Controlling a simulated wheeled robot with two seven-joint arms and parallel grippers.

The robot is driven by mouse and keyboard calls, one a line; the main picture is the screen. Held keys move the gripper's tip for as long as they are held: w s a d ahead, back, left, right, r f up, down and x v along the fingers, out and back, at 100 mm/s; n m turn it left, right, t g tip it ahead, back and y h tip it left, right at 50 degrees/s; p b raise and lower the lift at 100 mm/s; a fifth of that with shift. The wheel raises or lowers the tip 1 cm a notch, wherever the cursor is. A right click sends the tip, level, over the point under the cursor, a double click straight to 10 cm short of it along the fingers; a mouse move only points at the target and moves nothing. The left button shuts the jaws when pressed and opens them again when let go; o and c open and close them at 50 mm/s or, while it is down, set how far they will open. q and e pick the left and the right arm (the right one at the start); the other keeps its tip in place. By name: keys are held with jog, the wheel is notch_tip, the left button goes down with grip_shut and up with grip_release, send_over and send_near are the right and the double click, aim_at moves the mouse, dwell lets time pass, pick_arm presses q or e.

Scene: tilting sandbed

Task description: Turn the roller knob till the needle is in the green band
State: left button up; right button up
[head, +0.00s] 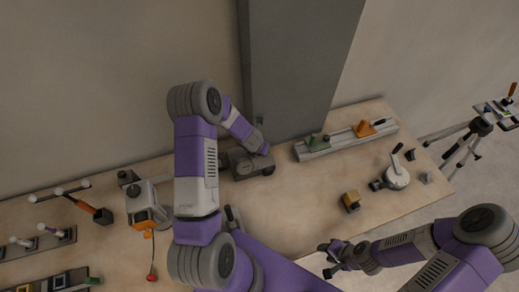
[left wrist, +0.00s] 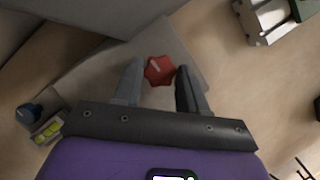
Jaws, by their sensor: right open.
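A grey box-shaped device (head: 262,164) sits on the bench in front of the grey column. In the left wrist view, a red knob (left wrist: 158,70) with a pale mark is on its grey plate (left wrist: 188,50). A dark blue knob (left wrist: 28,113) and a small yellow-green window (left wrist: 47,131) show at the left. I cannot make out a needle. My left gripper (left wrist: 160,72) is open, one finger on each side of the red knob, with narrow gaps. In the head view my left arm hides its fingers. My right gripper (head: 328,260) is open and empty near the bench's front.
A rail (head: 345,139) with green and orange blocks lies right of the device. A yellow block (head: 351,201) and a round grey fixture (head: 397,177) stand front right. An orange-and-white box (head: 143,206) and a hammer-like tool (head: 97,213) are at left.

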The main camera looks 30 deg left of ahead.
pick_arm(q)
jog(key=shift+c, duration=1.2)
jog(key=shift+m, duration=0.3)
jog(key=shift+a+m+h, duration=0.1)
jog(key=shift+m+h, duration=0.4)
jog(key=shift+m, duration=0.4)
jog(key=m+h, duration=0.1)
jog(key=m, duration=0.2)
jog(key=shift+a+m+g+p, duration=0.1)
jog(key=shift+m+g+p, duration=0.2)
jog(key=shift+m+p, duration=0.1)
jog(key=m, duration=0.1)
jog(key=m+h, duration=0.1)
jog(key=m, duration=0.1)
jog(key=shift+w+a+m+g, duration=0.1)
jog(key=shift+a+m+g, duration=0.05)
jog(key=shift+m+g, duration=0.2)
jog(key=m+g+h+b, duration=0.1)
jog(key=m, duration=0.2)
jog(key=shift+w+f+m, duration=0.1)
jog(key=shift+m, duration=0.15)
jog(key=m+g+b, duration=0.1)
jog(key=m, duration=0.1)
jog(key=m+g+b, duration=0.1)
jog(key=m, duration=0.1)
jog(key=shift+w+a+m+h, duration=0.1)
jog(key=shift+w+m+h, duration=0.05)
jog(key=shift+m+h, duration=0.2)
